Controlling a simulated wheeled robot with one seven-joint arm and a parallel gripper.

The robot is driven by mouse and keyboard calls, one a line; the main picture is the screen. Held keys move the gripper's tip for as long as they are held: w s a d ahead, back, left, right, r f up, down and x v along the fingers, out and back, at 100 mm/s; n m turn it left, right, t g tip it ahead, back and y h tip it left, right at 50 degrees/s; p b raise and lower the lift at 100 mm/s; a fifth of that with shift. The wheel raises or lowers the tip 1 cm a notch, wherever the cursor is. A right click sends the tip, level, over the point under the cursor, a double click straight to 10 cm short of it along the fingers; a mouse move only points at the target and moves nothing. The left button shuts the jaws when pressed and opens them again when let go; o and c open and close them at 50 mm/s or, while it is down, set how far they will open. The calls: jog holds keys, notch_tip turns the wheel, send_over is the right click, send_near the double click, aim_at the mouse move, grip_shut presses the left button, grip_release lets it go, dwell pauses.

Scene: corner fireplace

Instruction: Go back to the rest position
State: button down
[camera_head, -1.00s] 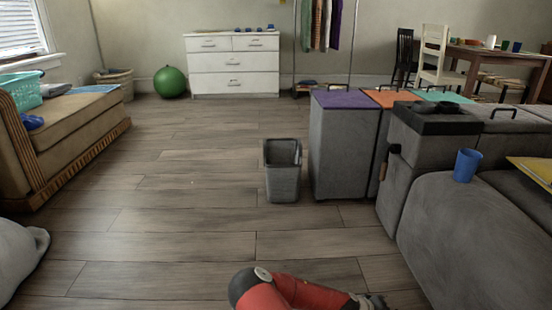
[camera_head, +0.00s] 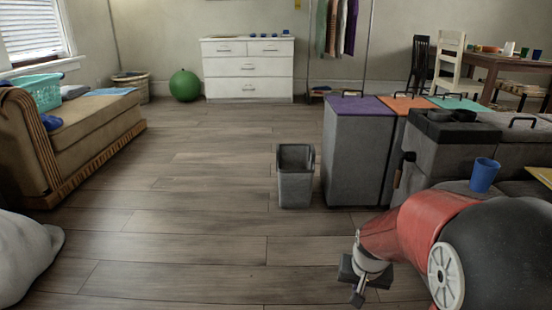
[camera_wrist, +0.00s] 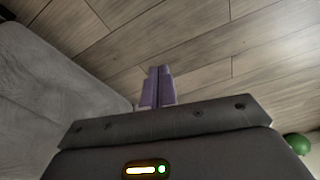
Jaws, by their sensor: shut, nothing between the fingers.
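My gripper (camera_wrist: 158,72) shows in the wrist view with its two purple-grey fingers pressed together and nothing between them. Wooden floor lies behind the fingers, and a grey upholstered surface fills the left of that view. In the head view my red and black arm reaches in from the lower right. The wrist end of the arm hangs low over the floor in front of the grey bins; the fingertips are hard to make out there.
A small grey trash bin (camera_head: 296,185) stands on the floor beside a tall purple-lidded bin (camera_head: 357,150). A tan bench (camera_head: 95,125) is at left, a green ball (camera_head: 185,86) and white dresser (camera_head: 249,75) behind. The middle floor is clear.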

jog(key=s+a+r+n+t, duration=0.1)
jog(key=s+a+r+t, duration=0.1)
jog(key=s+r, duration=0.6)
jog(key=s+a+r+n+t, duration=0.1)
jog(key=s+a+r+n, duration=0.1)
jog(key=s+r, duration=0.6)
notch_tip(320, 180, up, 11)
jog(key=s+p, duration=0.1)
jog(key=p, duration=1.1)
jog(key=shift+r+y+p, duration=0.15)
jog(key=shift+y+p, duration=0.15)
jog(key=shift+a, duration=0.1)
